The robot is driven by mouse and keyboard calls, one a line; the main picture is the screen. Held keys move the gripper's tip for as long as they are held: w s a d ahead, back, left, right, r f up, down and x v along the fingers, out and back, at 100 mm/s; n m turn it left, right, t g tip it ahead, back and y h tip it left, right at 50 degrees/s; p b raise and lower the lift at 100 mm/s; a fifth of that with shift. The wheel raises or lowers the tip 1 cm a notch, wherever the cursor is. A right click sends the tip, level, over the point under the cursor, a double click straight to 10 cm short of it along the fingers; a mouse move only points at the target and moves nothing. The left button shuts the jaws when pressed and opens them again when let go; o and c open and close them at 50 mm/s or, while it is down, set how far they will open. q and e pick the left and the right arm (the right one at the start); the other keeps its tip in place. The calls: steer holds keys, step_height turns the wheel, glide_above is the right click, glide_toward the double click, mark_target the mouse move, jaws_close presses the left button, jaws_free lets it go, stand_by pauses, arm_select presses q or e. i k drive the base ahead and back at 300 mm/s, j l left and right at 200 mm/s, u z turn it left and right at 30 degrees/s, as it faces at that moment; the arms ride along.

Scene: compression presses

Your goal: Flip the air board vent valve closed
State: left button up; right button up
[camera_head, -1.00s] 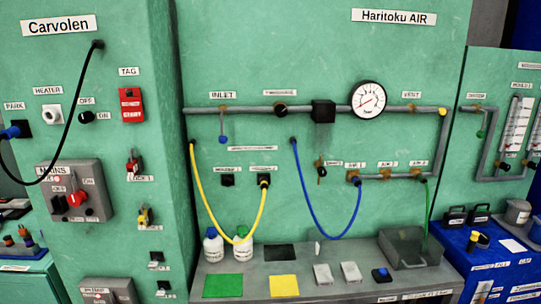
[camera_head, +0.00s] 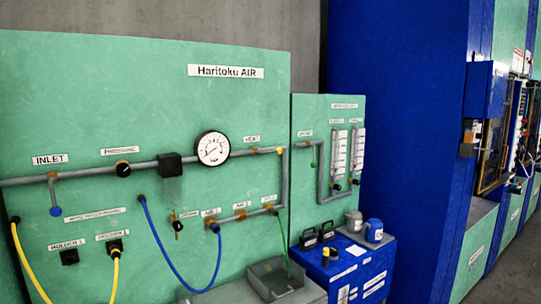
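The Haritoku AIR board (camera_head: 100,100) is a green panel that fills the left half of the view. Its vent valve (camera_head: 254,150) sits on the upper grey pipe, under the VENT label (camera_head: 251,138), right of the round pressure gauge (camera_head: 212,148). The valve's yellow-tipped handle (camera_head: 280,150) points right, lying along the pipe near the corner where the pipe turns down. The inlet valve's blue-tipped lever (camera_head: 55,211) hangs down at the left. Neither of my grippers is in view.
A smaller green panel (camera_head: 310,115) with flow tubes stands right of the board. A blue cabinet (camera_head: 365,270) with black-handled items and containers stands below it. A grey tray (camera_head: 275,275) juts out under the board. A tall blue wall (camera_head: 400,120) and open floor lie to the right.

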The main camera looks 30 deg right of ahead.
mark_target(279, 150)
steer(key=i+l+u, duration=0.1)
steer(key=l, duration=0.3)
steer(key=i+l+u, duration=0.1)
steer(key=l, duration=0.35)
steer(key=i+l+u, duration=0.15)
steer(key=l, duration=0.3)
steer(key=i+l+u, duration=0.1)
steer(key=l, duration=0.35)
steer(key=i+l+u, duration=0.1)
steer(key=l, duration=0.35)
steer(key=i, duration=0.05)
